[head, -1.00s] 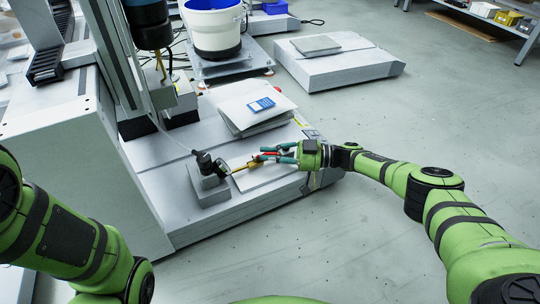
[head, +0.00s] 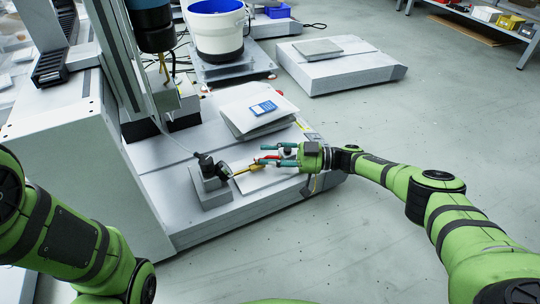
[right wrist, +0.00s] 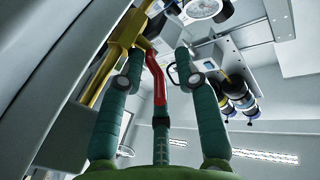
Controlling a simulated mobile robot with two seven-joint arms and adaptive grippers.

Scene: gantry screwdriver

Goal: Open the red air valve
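The red air valve handle (head: 267,158) is a small lever on a brass-yellow valve body (head: 245,169), fixed to a black fitting on a grey block. In the right wrist view the red handle (right wrist: 156,78) runs between my gripper's teal fingers, beside the yellow valve body (right wrist: 118,52). My right gripper (head: 280,155) is at the handle, its fingers pointing left. The two outer fingers (right wrist: 158,72) stand apart on either side of the red lever, with visible gaps. A third finger lies behind the lever's lower end; contact there cannot be told. My left gripper is outside the view.
The valve's grey block (head: 211,190) sits on the machine's light base (head: 190,222). The machine's column stands at left. Open floor (head: 420,130) lies to the right.

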